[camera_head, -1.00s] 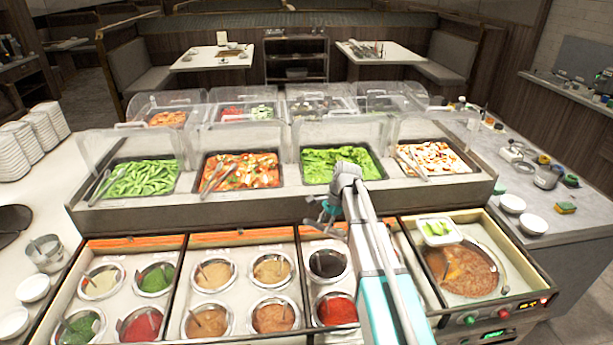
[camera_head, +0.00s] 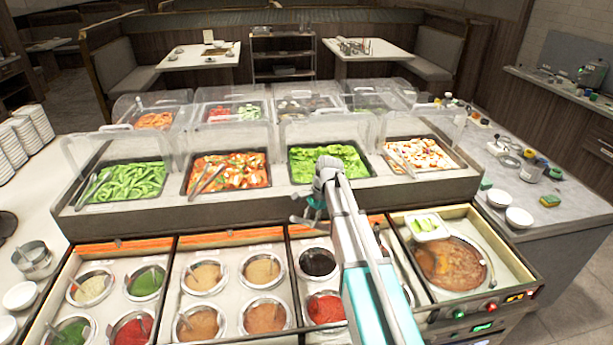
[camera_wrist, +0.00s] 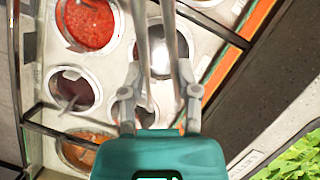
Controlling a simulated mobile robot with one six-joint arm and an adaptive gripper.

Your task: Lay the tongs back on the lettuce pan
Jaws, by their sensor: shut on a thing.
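The lettuce pan (camera_head: 291,174) is a black-rimmed pan of green leaves in the front row of the serving bar, third from the left in the head view. Green lettuce (camera_wrist: 292,162) also shows at the lower right of the wrist view. My gripper (camera_head: 310,212) is in front of and below the lettuce pan, above the sauce wells. The wrist view shows it shut on the metal tongs (camera_wrist: 143,32), whose long arms reach up the picture over the wells. The tongs are hard to make out in the head view, and the gripped part is partly hidden.
Clear guards (camera_head: 325,130) stand over the pans. Neighbouring pans of red vegetables (camera_head: 228,172) and white-and-orange food (camera_head: 420,154) flank the lettuce, with other tongs on them. Open sauce wells (camera_head: 318,263) lie below my arm. A dark ledge runs between wells and pans.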

